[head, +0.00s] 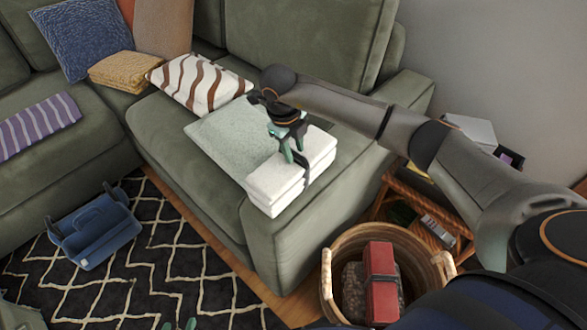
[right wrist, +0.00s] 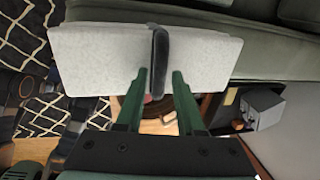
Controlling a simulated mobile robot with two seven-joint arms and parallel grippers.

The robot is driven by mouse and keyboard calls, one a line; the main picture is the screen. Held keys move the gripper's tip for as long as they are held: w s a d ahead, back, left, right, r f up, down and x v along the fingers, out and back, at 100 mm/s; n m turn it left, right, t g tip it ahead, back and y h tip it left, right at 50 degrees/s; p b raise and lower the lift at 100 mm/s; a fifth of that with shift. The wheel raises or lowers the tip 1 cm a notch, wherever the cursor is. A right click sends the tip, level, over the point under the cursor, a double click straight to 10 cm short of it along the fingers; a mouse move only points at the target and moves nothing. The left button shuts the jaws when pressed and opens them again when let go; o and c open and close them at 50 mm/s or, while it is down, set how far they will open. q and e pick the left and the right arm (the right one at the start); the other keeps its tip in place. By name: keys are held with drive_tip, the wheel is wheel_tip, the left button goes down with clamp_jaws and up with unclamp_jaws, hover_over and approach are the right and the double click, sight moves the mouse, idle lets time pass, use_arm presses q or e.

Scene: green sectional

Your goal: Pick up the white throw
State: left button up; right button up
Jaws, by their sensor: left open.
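The white throw (head: 270,182) is a folded stack with a dark band (head: 308,168) around it, at the front end of the green sofa seat. It also shows in the right wrist view (right wrist: 95,60), with its band (right wrist: 160,50) upright in the middle. My right gripper (head: 293,155) is over the throw. In the right wrist view its green fingers (right wrist: 160,75) stand apart, one on either side of the band, with gaps to it. I cannot tell whether they touch the throw. My left gripper (head: 180,325) shows only as green tips at the bottom edge of the head view.
A pale green cloth (head: 222,128) lies beside the throw, with a striped cushion (head: 198,84) behind it. A wicker basket (head: 335,250) with a red bundle (head: 381,285) stands below the sofa's end. A blue caddy (head: 98,232) sits on the patterned rug (head: 160,260).

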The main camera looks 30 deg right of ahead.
drive_tip(key=shift+c, duration=0.2)
clamp_jaws()
drive_tip(key=shift+r, duration=0.1)
idle(1.0)
